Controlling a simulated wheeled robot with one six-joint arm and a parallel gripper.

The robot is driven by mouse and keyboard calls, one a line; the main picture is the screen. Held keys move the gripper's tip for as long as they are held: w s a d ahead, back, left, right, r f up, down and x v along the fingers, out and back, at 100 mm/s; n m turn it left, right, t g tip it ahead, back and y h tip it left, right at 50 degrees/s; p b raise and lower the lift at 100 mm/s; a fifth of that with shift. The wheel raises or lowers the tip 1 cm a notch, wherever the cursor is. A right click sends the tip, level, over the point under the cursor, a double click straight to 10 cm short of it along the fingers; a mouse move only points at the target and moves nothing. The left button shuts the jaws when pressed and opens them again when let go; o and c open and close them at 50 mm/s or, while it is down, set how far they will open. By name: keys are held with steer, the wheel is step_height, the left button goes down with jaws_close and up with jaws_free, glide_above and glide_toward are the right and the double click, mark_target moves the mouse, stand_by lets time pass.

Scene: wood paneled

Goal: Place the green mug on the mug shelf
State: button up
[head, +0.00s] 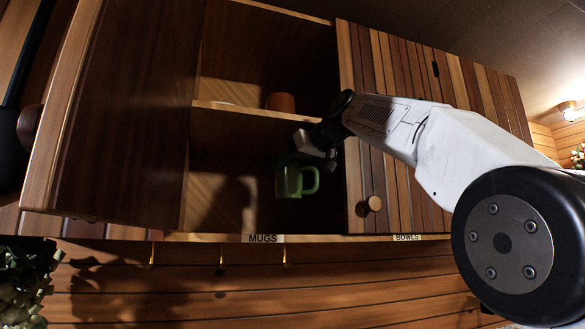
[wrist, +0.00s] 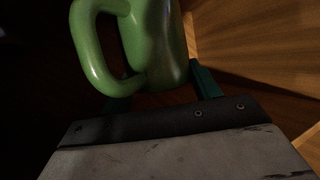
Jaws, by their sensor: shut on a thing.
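The green mug (head: 288,181) is upright in the head view, inside the open cupboard above the label "MUGS". Its handle points right. My gripper (head: 302,160) is shut on the mug from above and behind its near side. In the wrist view the mug (wrist: 158,40) fills the top, with its handle to the left, and the gripper's green fingers (wrist: 160,90) are on either side of it. The mug shelf (head: 225,237) is the lower compartment's floor. I cannot tell whether the mug's base touches it; it appears a little above.
The open door (head: 120,110) stands at the left. The closed slatted door (head: 400,190), over the label "BOWLS", is to the right. The lower compartment's left side is clear.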

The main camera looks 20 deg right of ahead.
mark_target(298, 195)
steer(key=shift+s, duration=0.2)
steer(key=shift+f, duration=0.2)
steer(key=shift+d+f, duration=0.1)
steer(key=shift+f, duration=3.65)
steer(key=shift+f, duration=0.25)
steer(key=o, duration=1.5)
steer(key=shift+f, duration=0.1)
